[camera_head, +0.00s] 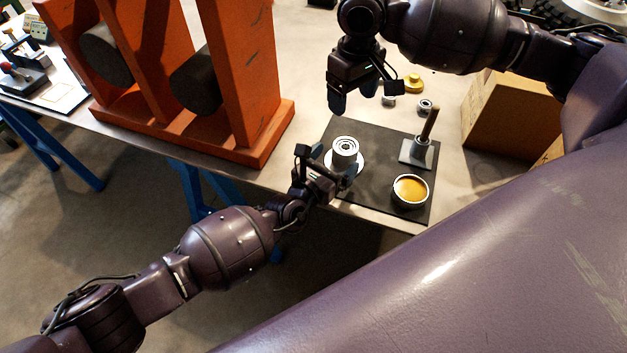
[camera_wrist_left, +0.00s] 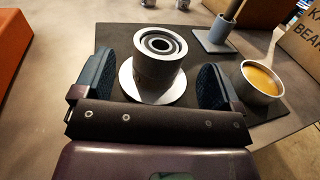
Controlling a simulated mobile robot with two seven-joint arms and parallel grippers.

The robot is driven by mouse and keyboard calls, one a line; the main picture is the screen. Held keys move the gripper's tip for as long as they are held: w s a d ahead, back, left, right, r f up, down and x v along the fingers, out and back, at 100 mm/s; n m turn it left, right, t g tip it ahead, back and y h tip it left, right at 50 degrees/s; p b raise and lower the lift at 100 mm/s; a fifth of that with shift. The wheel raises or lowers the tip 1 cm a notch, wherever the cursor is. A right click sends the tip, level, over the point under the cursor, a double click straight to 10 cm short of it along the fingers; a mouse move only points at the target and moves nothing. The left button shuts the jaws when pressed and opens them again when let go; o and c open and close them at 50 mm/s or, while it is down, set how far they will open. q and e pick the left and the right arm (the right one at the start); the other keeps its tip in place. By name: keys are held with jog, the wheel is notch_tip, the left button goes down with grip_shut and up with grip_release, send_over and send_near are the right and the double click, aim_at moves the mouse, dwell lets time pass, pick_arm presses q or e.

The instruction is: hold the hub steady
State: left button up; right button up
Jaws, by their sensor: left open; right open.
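The hub (camera_head: 345,147) is a pale grey ringed cylinder on a wider round flange. It stands upright on the dark mat (camera_head: 379,196). My left gripper (camera_head: 327,161) is open beside the hub, on its near left side. In the left wrist view the hub (camera_wrist_left: 157,59) stands between the two spread dark fingers (camera_wrist_left: 154,84), with a gap visible on each side. My right gripper (camera_head: 353,102) is open and empty above the far edge of the mat, behind the hub. Its fingers point down.
A dish of amber grease (camera_head: 410,190) and a post on a square base (camera_head: 419,150) stand on the mat. A yellow knob-like part (camera_head: 413,83) and small metal rings (camera_head: 425,106) lie behind. A cardboard box (camera_head: 511,116) stands right; an orange rack (camera_head: 240,90) stands left.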

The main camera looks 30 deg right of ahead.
pick_arm(q)
jog(key=v, duration=0.8)
jog(key=shift+a, duration=0.15)
